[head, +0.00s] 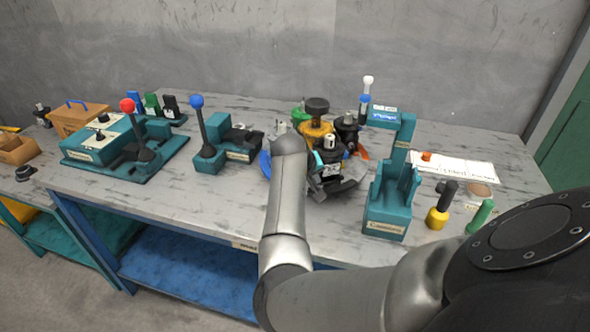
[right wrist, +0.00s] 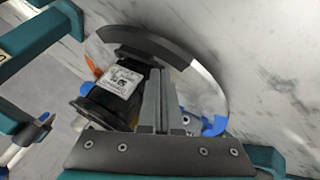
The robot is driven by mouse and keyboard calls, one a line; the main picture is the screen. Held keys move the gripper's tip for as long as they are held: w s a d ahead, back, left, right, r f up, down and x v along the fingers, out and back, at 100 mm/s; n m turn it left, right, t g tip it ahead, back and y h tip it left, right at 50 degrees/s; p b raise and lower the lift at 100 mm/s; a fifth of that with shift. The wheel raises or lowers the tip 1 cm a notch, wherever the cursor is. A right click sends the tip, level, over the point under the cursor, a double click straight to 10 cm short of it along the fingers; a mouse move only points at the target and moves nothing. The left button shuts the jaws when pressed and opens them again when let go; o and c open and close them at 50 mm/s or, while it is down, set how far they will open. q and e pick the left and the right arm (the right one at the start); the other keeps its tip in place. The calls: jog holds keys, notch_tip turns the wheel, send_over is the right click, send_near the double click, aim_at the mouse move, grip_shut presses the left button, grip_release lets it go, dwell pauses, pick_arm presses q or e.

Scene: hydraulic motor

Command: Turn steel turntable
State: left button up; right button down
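The steel turntable (head: 347,186) stands near the middle of the bench, a round rim with coloured marks. Dark motor parts and a yellow part (head: 316,130) stand on it. My right arm reaches over its near left side and hides part of it. In the right wrist view the curved rim (right wrist: 208,92) passes behind my right gripper (right wrist: 162,72). Its two grey fingers are close together beside a black labelled block (right wrist: 122,84). I cannot tell whether they touch or grip anything. My left gripper is not in view.
A teal stand (head: 388,210) is close on the right of the turntable. A blue-knobbed lever unit (head: 209,157) and a red-knobbed lever unit (head: 110,148) stand to the left. Yellow (head: 437,218) and green (head: 481,215) handled tools stand at right. The front left bench top is clear.

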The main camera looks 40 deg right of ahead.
aim_at(339, 179)
jog(key=shift+s+d+r+n+t+y+p, duration=0.15)
jog(key=shift+s+d+n+t+p, duration=0.4)
jog(key=shift+p, duration=1.2)
jog(key=shift+s+d+r+n+t+y+p, duration=0.1)
jog(key=shift+s+d+n+t+y+p, duration=0.15)
jog(key=shift+s+d+n+p, duration=1)
jog(key=p, duration=0.2)
jog(key=shift+w+d+f+t+y+p, duration=0.2)
jog(key=shift+d+t+y+p, duration=0.1)
jog(key=shift+d+p, duration=0.1)
jog(key=shift+s+d+n+p, duration=0.2)
jog(key=shift+d+n+p, duration=0.1)
jog(key=shift+d+p, duration=0.4)
jog(key=shift+d+f, duration=0.1)
